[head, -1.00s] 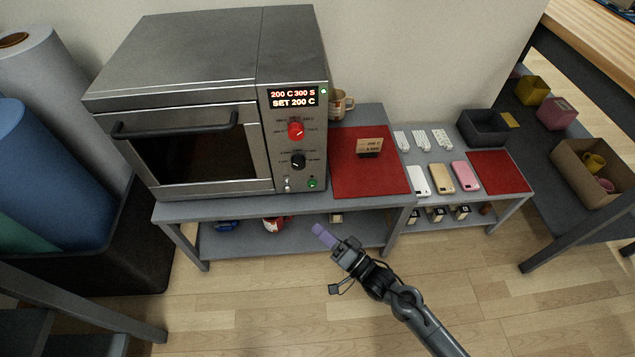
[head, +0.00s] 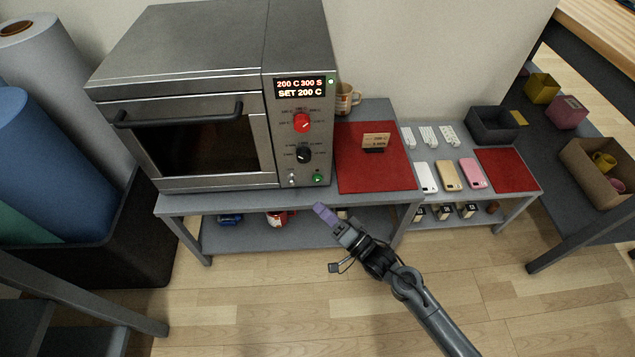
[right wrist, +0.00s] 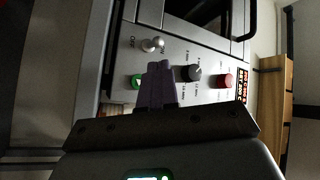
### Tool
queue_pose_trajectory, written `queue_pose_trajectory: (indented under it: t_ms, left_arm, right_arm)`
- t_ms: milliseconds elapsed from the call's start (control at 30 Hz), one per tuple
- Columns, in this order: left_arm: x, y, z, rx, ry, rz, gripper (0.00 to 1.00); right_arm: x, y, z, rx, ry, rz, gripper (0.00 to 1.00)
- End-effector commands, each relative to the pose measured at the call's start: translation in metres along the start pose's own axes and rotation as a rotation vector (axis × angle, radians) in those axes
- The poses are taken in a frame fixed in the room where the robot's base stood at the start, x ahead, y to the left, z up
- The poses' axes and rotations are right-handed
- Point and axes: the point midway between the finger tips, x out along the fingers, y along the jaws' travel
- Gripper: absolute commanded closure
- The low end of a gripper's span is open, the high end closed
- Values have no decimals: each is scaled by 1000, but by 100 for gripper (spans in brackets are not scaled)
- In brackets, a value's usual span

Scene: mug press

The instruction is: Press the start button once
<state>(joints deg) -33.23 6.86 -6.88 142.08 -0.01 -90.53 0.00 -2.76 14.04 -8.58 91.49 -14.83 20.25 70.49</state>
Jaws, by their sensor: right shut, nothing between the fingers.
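The start button is the green button (head: 318,178) low on the oven's control panel. In the right wrist view the green button (right wrist: 137,82) lies just left of my fingertips. My right gripper (head: 322,211) has purple fingers that are shut and empty. In the head view it is below the green button, in front of the table edge. In the right wrist view the shut fingers (right wrist: 159,72) point toward the panel; I cannot tell the exact gap. My left gripper is not in view.
The oven (head: 205,75) has a red knob (head: 302,123), a black knob (head: 304,154) and a small silver switch (head: 292,179) beside the button. Its display (head: 300,88) reads SET 200 C.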

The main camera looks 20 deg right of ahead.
Motion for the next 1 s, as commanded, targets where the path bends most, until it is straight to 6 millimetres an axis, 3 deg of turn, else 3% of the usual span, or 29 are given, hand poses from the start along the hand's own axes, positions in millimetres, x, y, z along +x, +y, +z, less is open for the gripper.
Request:
queue_pose_trajectory:
  t_ms: [233,533,1000]
  left_arm:
    - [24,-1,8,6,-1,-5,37]
    - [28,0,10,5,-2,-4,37]
    - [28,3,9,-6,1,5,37]
  right_arm:
    - [20,19,-14,-2,1,0,100]
    - [36,27,-26,-1,0,1,100]
    - [39,29,-28,0,0,1,100]
